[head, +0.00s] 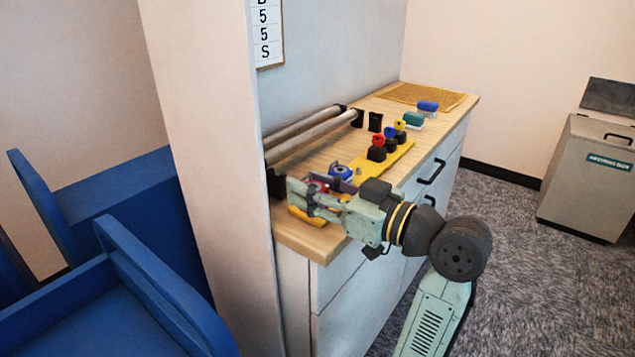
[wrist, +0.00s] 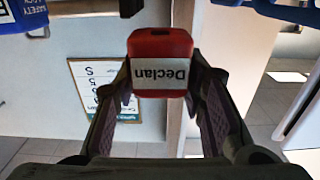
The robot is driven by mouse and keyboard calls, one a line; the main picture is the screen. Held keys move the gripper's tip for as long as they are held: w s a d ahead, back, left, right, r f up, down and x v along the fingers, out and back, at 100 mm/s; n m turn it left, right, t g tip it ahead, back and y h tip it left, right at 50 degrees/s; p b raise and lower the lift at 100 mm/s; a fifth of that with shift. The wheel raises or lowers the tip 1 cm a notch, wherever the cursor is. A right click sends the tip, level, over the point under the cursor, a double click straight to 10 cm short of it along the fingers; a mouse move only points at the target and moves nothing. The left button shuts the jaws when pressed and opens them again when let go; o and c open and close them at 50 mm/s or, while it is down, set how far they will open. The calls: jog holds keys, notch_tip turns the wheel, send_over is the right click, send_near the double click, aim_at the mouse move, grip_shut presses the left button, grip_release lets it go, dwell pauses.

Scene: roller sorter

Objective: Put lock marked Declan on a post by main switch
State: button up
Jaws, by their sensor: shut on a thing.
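My gripper (head: 312,196) is over the near left end of the wooden counter (head: 318,240). In the wrist view its fingers (wrist: 162,82) are shut on a red lock (wrist: 160,45). The lock has a white label reading "Declan", upside down in that view. In the head view only a little red shows between the fingers. A blue lock-like item (head: 341,171) lies just behind the gripper. Another blue lock with "SAFETY LOCK" lettering (wrist: 32,14) shows at the top left of the wrist view. I cannot make out the main switch or its post.
A yellow strip (head: 372,178) lies on the counter near red, yellow and blue knobs (head: 389,133). Two metal rollers (head: 310,130) run along the wall panel. A pale partition (head: 205,150) and blue chairs (head: 120,300) are at left.

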jog(key=s+a+r+p, duration=0.1)
jog(key=s+r+p, duration=0.1)
jog(key=s+r, duration=0.3)
jog(key=s, duration=0.4)
jog(key=shift+r+p, duration=0.2)
jog(key=shift+p, duration=0.1)
dwell(0.4)
